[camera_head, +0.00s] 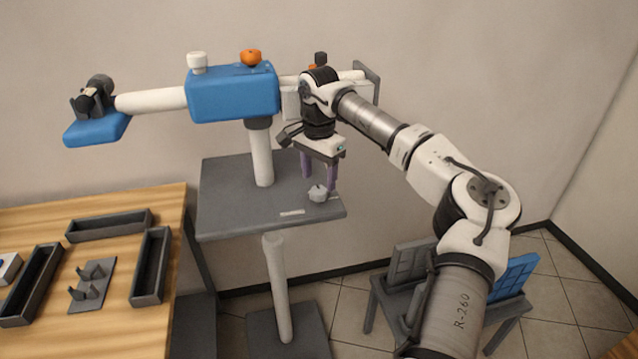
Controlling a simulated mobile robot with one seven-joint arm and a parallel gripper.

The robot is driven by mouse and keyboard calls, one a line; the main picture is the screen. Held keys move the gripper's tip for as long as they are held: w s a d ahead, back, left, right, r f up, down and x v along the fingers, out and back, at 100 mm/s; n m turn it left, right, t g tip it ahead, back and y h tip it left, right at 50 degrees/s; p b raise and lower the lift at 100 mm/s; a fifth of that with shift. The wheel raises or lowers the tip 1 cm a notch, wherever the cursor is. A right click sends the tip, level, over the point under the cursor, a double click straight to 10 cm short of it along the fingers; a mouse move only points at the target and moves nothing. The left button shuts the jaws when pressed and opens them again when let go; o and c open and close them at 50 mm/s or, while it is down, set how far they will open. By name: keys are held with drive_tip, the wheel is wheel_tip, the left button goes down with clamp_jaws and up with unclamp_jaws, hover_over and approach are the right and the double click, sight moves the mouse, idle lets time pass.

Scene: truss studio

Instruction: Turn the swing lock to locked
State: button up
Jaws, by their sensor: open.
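A stand with a blue block (233,92) across a white horizontal bar (150,100) is at the centre left. On the block sit a white knob (197,63) and an orange knob (251,58). I cannot tell which part is the swing lock, nor its setting. A small light-grey knob-like piece (318,193) is on the stand's grey platform (235,200). My gripper (319,180) points down over the platform's right part, with purple fingers apart and open. The grey piece is just below or between the fingertips; contact cannot be told. My arm hides part of the bar's right side.
A wooden table (110,290) at the left holds dark trays (150,266) and a grey bracket plate (92,285). A low grey stand with panels (415,262) is at the right, partly behind my arm. A dark black-topped piece (320,59) stands behind my wrist.

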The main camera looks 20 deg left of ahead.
sight(319, 190)
drive_tip(key=shift+f, duration=1.9)
drive_tip(key=c, duration=1)
